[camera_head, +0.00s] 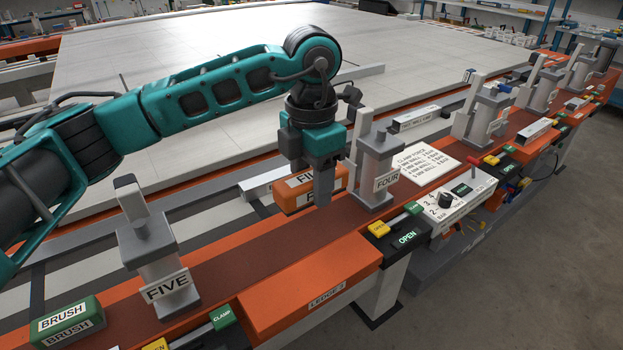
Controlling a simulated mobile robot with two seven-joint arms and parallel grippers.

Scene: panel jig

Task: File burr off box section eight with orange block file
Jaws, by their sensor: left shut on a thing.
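I cannot tell whether the block still touches the ledge. Box section eight cannot be picked out, and no burr shows. A pale box section (262,186) lies just left of the file. My right gripper is not in view.
A clamp post marked FIVE (160,262) and a green brush block (72,322) stand on the near left. A labelled pale bar (416,118), a white notice (425,163) and a dial box (458,203) lie to the right. More clamp posts stand farther right. The ledge between FIVE and the file is clear.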

